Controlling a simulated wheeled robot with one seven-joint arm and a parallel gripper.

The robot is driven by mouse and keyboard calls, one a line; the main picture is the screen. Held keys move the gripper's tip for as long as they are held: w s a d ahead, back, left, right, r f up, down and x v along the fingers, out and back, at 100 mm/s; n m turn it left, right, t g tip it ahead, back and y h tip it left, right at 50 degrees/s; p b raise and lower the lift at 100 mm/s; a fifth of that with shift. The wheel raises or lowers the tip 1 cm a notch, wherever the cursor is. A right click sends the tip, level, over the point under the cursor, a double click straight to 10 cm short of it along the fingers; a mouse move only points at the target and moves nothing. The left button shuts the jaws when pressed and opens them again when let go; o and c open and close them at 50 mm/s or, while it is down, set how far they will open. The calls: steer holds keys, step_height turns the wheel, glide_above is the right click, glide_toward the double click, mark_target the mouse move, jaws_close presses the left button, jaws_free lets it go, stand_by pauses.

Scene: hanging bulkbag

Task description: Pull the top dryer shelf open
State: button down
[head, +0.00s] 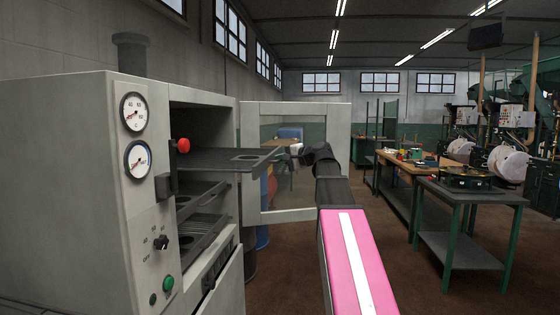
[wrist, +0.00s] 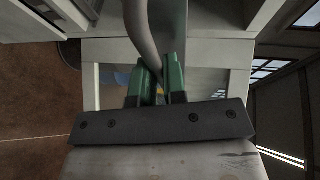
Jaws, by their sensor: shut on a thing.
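The dryer (head: 70,180) is a pale grey cabinet at the left of the head view. Its top shelf (head: 215,158), a dark flat plate with a round hole, sticks well out past the cabinet front and looks level. My gripper (head: 290,149) is at the shelf's outer front end. In the wrist view my gripper's green fingers (wrist: 160,82) are shut on a curved grey bar (wrist: 148,42), which appears to be the shelf's handle. The exact contact is small in the head view and partly hidden by the fingers in the wrist view.
The dryer door (head: 335,160), with a glass pane, stands open just behind the shelf end and my gripper. Lower shelves (head: 200,230) sit inside the cabinet. Barrels (head: 263,238) stand behind the door. Workbenches (head: 470,195) are at right, with open floor between.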

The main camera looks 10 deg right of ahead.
steer(key=c, duration=1.2)
jaws_free()
steer(key=shift+d, duration=0.1)
steer(key=v, duration=1)
steer(key=shift+s+d, duration=0.25)
steer(key=shift+r, duration=0.1)
steer(key=s+a+f+n+g+h, duration=0.1)
steer(key=a+f+g+h, duration=0.25)
steer(key=f, duration=1.35)
steer(key=a+f+n+g+h, duration=0.15)
steer(key=a+f, duration=0.25)
steer(key=f, duration=1.3)
steer(key=s+a+f+n+g+h, duration=0.1)
steer(key=s+f+n+g+h, duration=0.1)
steer(key=s+f, duration=0.6)
steer(key=s+a+f+n+g+h, duration=0.2)
steer(key=s+f, duration=0.5)
steer(key=f, duration=1)
steer(key=n+g+h, duration=0.1)
steer(key=g+h, duration=0.1)
steer(key=shift+s+a+f+h, duration=0.3)
steer(key=shift+s+h, duration=0.1)
